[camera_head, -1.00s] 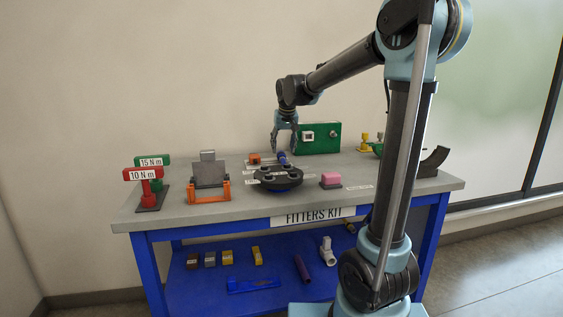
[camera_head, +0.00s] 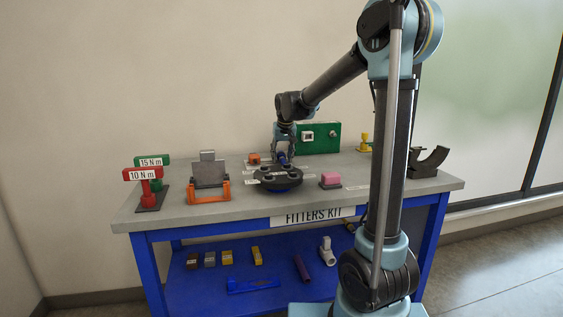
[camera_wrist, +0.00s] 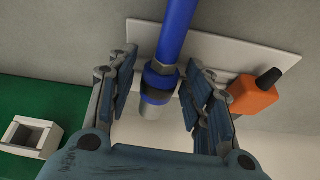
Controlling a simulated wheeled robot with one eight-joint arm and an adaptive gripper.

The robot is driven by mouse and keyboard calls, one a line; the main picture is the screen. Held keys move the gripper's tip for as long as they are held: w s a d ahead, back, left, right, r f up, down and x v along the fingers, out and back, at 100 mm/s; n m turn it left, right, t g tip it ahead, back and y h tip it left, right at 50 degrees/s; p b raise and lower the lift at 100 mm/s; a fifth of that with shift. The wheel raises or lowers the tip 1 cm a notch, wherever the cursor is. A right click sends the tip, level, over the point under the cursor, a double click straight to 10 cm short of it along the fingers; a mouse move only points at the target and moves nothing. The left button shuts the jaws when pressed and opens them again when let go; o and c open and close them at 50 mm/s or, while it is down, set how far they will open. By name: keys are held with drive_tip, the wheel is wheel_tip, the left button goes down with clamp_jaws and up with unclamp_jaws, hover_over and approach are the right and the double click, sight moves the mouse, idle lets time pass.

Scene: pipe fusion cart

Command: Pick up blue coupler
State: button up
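The blue coupler (camera_wrist: 158,85) shows in the wrist view as a blue and grey fitting, with a long blue pipe-like part (camera_wrist: 178,30) running up from it and a pale grey end below. In the head view the blue piece (camera_head: 283,159) is small and partly hidden by my gripper, behind the black round fixture. My gripper (camera_head: 284,154) points down over it. In the wrist view my gripper (camera_wrist: 160,92) is open, with one finger on each side of the coupler. Gaps show between the fingers and the coupler.
The black round fixture (camera_head: 275,178) stands just in front. An orange block (camera_wrist: 256,95) lies close to the right finger in the wrist view. A green panel (camera_head: 318,148) stands behind on the right.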

clamp_jaws()
drive_tip(key=shift+r, duration=0.15)
